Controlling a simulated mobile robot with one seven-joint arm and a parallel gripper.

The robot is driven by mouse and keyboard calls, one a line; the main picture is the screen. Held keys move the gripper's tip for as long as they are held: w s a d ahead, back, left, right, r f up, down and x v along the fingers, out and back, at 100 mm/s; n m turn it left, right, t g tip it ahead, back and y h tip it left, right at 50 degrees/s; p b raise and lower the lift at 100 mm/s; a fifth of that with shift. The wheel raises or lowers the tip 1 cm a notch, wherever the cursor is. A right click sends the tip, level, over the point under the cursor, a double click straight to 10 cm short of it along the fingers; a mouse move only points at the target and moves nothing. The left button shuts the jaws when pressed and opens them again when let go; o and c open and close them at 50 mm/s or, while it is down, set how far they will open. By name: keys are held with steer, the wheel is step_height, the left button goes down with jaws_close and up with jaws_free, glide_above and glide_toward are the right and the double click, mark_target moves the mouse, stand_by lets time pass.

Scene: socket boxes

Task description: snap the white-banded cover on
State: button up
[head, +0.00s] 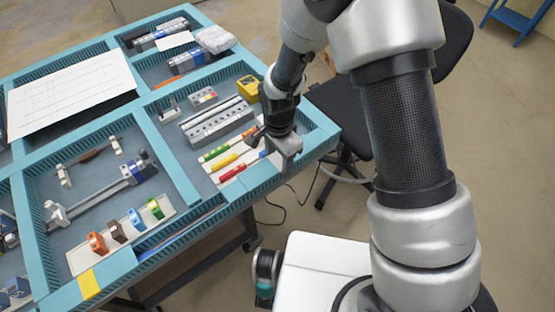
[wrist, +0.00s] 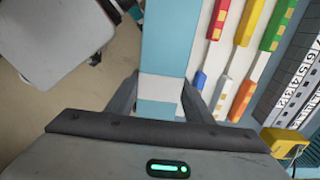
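My gripper (wrist: 162,92) is open, its two grey fingers apart on either side of a teal rim strip in the wrist view. A white band (wrist: 162,88) crosses that strip between the fingers. I cannot tell whether this band belongs to the white-banded cover or is a mark on the rim. In the head view my gripper (head: 285,148) is over the right-hand rim of the teal table, beside the coloured-handled tools; the band is not clear there. No other white-banded cover can be made out.
Green, yellow and red handled tools (head: 232,174) lie on a white mat beside the gripper. A grey slotted block (head: 217,122) and a yellow part (head: 248,88) lie behind them. Several coloured clips (head: 136,218) stand front left. A black chair (head: 340,100) stands beyond the rim.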

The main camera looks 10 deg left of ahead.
mark_target(278, 161)
steer(key=shift+c, duration=1)
steer(key=shift+r, duration=0.25)
steer(key=shift+r+p, duration=1.6)
steer(key=shift+r, duration=0.9)
steer(key=shift+s+a, duration=0.1)
